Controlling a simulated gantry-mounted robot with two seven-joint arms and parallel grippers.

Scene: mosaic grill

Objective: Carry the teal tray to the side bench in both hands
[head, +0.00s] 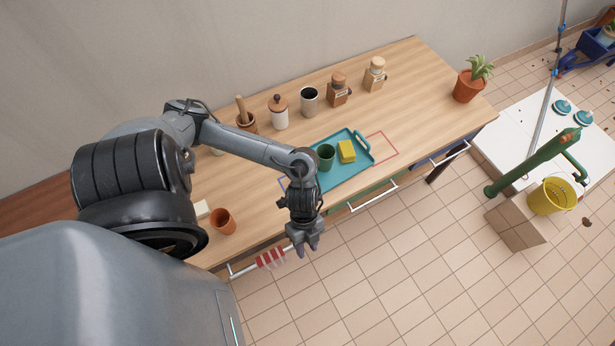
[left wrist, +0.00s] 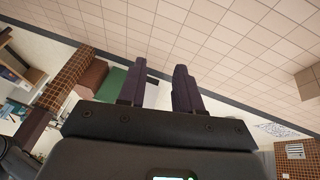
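The teal tray (head: 345,174) lies on the wooden bench (head: 415,95), near its front edge. A green cup (head: 326,157) and a yellow block (head: 347,151) stand on it. The handle at its right end shows; its left end is partly hidden behind my left arm. My left gripper (head: 306,250) hangs in front of the bench edge, to the left of and nearer than the tray, not touching it. In the left wrist view the two fingers of my left gripper (left wrist: 160,88) are apart with nothing between them. My right gripper is not in view.
Jars and a mortar stand along the back of the bench, including a dark canister (head: 309,100). A terracotta cup (head: 222,221) is at the left, a potted plant (head: 469,86) at the right end. A red-striped cloth (head: 271,259) hangs on the front rail. A green pump (head: 535,162) and yellow bucket (head: 552,197) stand right.

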